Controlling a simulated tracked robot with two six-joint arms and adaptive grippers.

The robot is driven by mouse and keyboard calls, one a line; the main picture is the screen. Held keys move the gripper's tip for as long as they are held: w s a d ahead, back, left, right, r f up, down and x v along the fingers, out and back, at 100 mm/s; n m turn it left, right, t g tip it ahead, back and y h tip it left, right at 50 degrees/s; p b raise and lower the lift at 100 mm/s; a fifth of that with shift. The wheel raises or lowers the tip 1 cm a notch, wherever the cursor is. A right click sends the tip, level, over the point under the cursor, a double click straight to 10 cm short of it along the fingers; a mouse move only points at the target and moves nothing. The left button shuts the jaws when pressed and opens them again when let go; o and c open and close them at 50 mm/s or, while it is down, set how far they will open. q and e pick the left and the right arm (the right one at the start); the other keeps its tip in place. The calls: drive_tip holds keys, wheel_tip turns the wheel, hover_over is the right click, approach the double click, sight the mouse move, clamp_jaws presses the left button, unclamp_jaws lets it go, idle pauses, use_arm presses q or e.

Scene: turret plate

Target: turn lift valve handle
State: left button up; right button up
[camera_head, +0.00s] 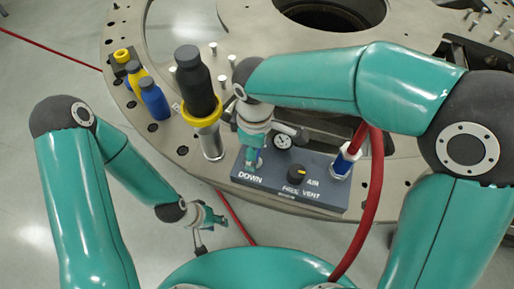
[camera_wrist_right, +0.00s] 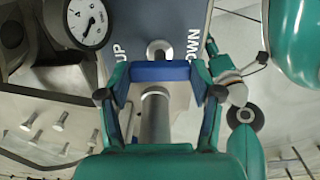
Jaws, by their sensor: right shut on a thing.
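The grey control panel (camera_head: 262,186) carries the labels DOWN, AIR and VENT; UP and DOWN also show on the panel (camera_wrist_right: 150,20) in the right wrist view. My right gripper (camera_head: 252,158) reaches down over the panel's left end, by DOWN. In the wrist view its fingers (camera_wrist_right: 160,88) stand at both ends of a blue bar, which looks like the lift valve handle (camera_wrist_right: 160,71), and are shut on it. In the head view the gripper mostly hides the handle. My left gripper (camera_head: 210,215) hangs left of the panel, away from it; its finger gap is unclear.
A black-topped cylinder (camera_head: 196,85) and blue (camera_head: 155,101) and yellow bottles stand left on the turret plate (camera_head: 180,30).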

drive_tip(key=shift+a, duration=0.1)
drive_tip(key=o, duration=1.1)
drive_tip(key=shift+o, duration=0.2)
wheel_tip(320, 180, up, 12)
drive_tip(key=shift+f, duration=0.1)
idle(0.3)
